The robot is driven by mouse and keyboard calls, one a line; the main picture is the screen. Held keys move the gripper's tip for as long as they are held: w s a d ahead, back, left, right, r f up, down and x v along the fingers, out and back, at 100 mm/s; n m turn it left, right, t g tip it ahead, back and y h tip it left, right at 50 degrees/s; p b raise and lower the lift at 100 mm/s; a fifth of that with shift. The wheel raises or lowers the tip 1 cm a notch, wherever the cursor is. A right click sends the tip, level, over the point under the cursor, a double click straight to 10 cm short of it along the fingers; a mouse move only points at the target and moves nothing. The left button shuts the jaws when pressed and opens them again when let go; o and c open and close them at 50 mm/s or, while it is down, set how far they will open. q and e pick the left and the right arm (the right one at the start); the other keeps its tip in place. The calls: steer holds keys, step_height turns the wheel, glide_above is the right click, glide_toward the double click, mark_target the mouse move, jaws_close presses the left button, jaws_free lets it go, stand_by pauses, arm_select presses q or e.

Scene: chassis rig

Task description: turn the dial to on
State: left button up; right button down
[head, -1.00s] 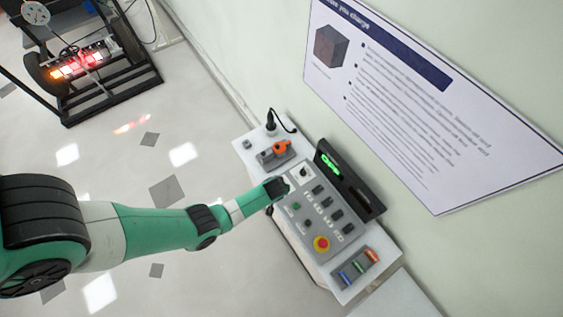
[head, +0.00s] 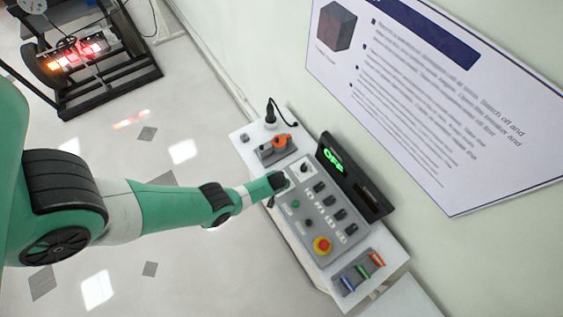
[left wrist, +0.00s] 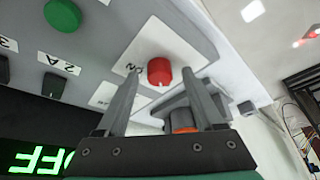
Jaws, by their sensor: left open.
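The control panel (head: 325,215) stands by the wall, with a black display (head: 334,160) lit green with OFF. That text also shows, upside down, in the left wrist view (left wrist: 40,160). A round red knob (left wrist: 160,72) sits on a white plate at the panel's end and looks like the dial. In the head view the white plate (head: 306,167) carries a small dark spot. My left gripper (left wrist: 161,76) is open, its fingers on either side of the knob in the picture. I cannot tell whether they touch it. In the head view its tip (head: 281,182) is beside the plate.
Coloured pieces (head: 362,270) sit at the near end.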

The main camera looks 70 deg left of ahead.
arm_select(q)
jaws_close()
stand_by(0.3)
